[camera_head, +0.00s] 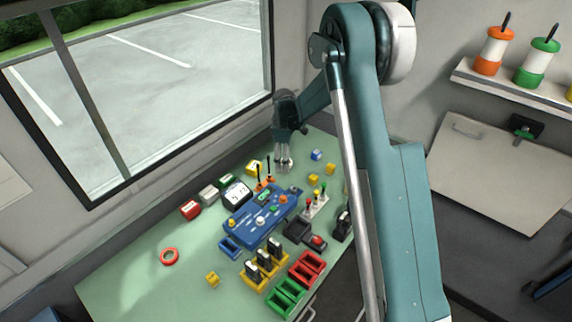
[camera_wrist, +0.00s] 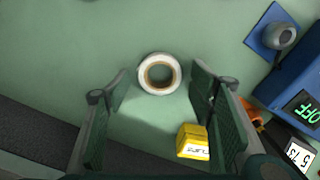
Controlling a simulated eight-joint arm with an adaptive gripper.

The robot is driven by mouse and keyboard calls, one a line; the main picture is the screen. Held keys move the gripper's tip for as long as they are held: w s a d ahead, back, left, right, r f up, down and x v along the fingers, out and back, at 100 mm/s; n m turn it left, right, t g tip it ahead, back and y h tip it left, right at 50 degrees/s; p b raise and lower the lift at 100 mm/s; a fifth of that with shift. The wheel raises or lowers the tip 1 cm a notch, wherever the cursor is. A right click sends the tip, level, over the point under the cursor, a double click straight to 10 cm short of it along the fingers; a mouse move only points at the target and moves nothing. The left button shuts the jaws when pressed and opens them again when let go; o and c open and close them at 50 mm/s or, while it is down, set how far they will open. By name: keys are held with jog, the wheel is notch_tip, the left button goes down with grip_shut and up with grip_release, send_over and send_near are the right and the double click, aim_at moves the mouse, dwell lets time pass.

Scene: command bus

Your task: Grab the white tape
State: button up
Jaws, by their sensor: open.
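The white tape (camera_wrist: 160,74) is a roll with a brown core, lying on the green tabletop in the wrist view. My gripper (camera_wrist: 158,98) is open, with one dark green finger on each side of the picture. The tape shows between and just beyond the fingertips; nothing is held. In the head view my gripper (camera_head: 284,163) points down over the far end of the table, and I cannot make out the white tape there.
A labelled yellow block (camera_wrist: 192,142) stands close to the right finger. A blue console (camera_wrist: 296,92) with a display is to the right. A red tape roll (camera_head: 169,256) lies near the table's left side. The window wall (camera_head: 185,155) borders the table.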

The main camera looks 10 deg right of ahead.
jog(key=shift+c, duration=0.5)
jog(key=c, duration=0.9)
jog(key=shift+o, duration=0.2)
jog(key=shift+r, duration=0.1)
notch_tip(320, 180, up, 10)
jog(key=p, duration=0.1)
